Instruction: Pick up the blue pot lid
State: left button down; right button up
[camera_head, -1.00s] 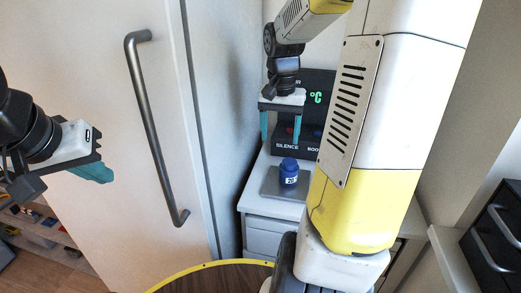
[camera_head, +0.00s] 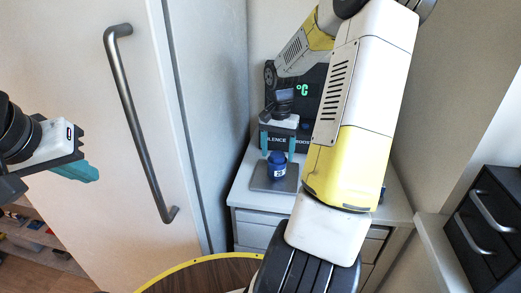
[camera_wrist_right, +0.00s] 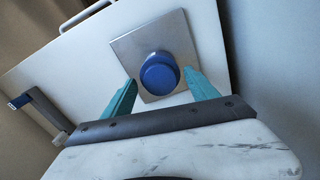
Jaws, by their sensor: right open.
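A small dark blue pot (camera_head: 278,171) with a white label stands upright on a grey square plate (camera_head: 262,180). Its round blue lid (camera_head: 277,157) is on top; the lid fills the middle of the right wrist view (camera_wrist_right: 158,77). My right gripper (camera_head: 278,148) is open just above the pot, pointing down.
The plate lies on a white drawer cabinet (camera_head: 245,203). A white door with a long grey handle (camera_head: 136,125) is at left. Black drawers (camera_head: 492,220) are at right. A round yellow-rimmed wooden top (camera_head: 205,275) is in front.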

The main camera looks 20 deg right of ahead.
jog(key=c, duration=1.4)
jog(key=shift+c, duration=0.2)
